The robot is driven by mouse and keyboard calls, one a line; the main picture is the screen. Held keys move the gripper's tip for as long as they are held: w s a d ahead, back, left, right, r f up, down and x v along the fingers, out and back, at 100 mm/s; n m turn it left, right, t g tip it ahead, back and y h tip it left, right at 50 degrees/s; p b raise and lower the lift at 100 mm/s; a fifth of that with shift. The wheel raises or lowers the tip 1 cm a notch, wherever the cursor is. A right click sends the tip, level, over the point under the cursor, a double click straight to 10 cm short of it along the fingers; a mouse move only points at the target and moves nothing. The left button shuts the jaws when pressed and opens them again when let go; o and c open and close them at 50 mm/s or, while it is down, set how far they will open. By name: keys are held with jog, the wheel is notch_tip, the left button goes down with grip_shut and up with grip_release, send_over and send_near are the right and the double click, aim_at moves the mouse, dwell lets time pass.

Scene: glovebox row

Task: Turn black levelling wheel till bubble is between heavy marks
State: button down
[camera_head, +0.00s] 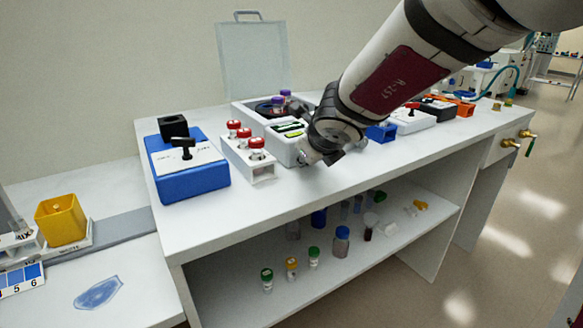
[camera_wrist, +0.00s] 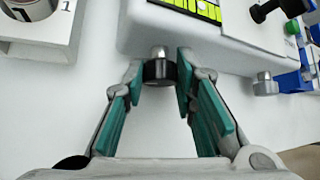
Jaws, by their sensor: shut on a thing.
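The black levelling wheel (camera_wrist: 160,73) sits under a silver stud at the near edge of a white instrument in the wrist view. My gripper (camera_wrist: 159,70) has its teal-padded fingers on either side of the wheel and is shut on it. The yellow-green level vial (camera_wrist: 190,7) with black marks lies on the instrument's top, cut off by the picture's upper edge. I cannot make out the bubble against the marks. In the head view the white instrument (camera_head: 284,147) shows beside my gripper (camera_head: 318,158), and my arm hides the wheel.
A white rack (camera_head: 250,165) with red-capped vials stands close left of the instrument, and a blue box with a black knob (camera_head: 190,178) stands farther left. A second silver foot (camera_wrist: 264,84) is right of my gripper. The bench front (camera_head: 270,197) is clear.

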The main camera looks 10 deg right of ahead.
jog(key=shift+a+f+n+h+b, duration=0.15)
jog(key=shift+f+n+h+b, duration=0.35)
jog(key=shift+b, duration=1.6)
jog(key=h+b, duration=0.1)
jog(key=b, duration=0.1)
jog(key=n+t+h+b, duration=0.1)
jog(key=b, duration=0.1)
jog(key=shift+s+f+t+b, duration=0.2)
jog(key=shift+t+b, duration=0.1)
jog(key=shift+b, duration=0.1)
jog(key=n+t+h+b, duration=0.1)
jog(key=h+b, duration=0.1)
jog(key=b, duration=0.2)
jog(key=shift+a+f+n, duration=0.1)
jog(key=shift+n, duration=0.2)
jog(key=shift+n+t+h+b, duration=0.6)
jog(key=shift+b, duration=0.5)
jog(key=c, duration=1.3)
grip_release()
jog(key=shift+s+a, duration=0.1)
